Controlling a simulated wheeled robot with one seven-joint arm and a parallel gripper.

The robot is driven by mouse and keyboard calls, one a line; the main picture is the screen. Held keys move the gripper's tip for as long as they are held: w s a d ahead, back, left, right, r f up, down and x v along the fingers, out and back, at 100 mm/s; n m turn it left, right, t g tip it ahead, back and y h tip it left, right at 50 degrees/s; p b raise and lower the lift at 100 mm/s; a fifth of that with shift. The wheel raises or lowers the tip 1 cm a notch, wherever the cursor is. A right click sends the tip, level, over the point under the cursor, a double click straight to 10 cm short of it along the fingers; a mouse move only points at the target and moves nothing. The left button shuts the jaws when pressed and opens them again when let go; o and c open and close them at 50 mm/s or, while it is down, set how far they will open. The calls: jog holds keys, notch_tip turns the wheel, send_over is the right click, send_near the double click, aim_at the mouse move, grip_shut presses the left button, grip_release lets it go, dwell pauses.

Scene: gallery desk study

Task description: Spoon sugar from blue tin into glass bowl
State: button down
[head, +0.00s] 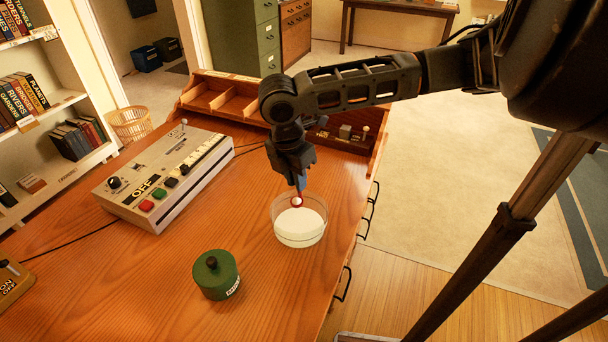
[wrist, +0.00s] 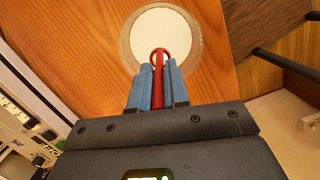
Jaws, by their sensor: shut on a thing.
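My gripper (head: 300,182) points down over the desk, its blue fingers shut on a red spoon (head: 297,201). In the wrist view, the spoon (wrist: 158,88) sits between the two fingers (wrist: 158,72). Its round end is a red ring with white inside; I cannot tell whether this is sugar in it or white behind it. The spoon's end is over the clear glass bowl (head: 298,240), near its far rim. The bowl holds a white filling (head: 303,225) and also shows in the wrist view (wrist: 126,40). No blue tin is visible.
A green lidded tin (head: 215,276) stands left of and nearer than the bowl. A grey control box (head: 165,175) with buttons is at left. A wooden organiser (head: 225,100) lines the desk's back. The desk's right edge is close to the bowl.

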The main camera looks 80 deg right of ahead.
jog(key=shift+w+a+g+h, duration=0.35)
jog(key=shift+w+g+h, duration=0.05)
jog(key=shift+h, duration=0.2)
jog(key=shift+w+a+f+g+h, duration=0.15)
jog(key=shift+a+g+h, duration=0.2)
jog(key=shift+g+h, duration=0.15)
jog(key=shift+w+a+f+g+h, duration=0.15)
jog(key=shift+a+g+h, duration=0.2)
jog(key=shift+h, duration=0.25)
jog(key=g+h, duration=0.1)
jog(key=w+a+f+g+h, duration=0.1)
jog(key=shift+w+a+h, duration=0.1)
jog(key=shift+a+h, duration=0.1)
jog(key=shift+h, duration=0.1)
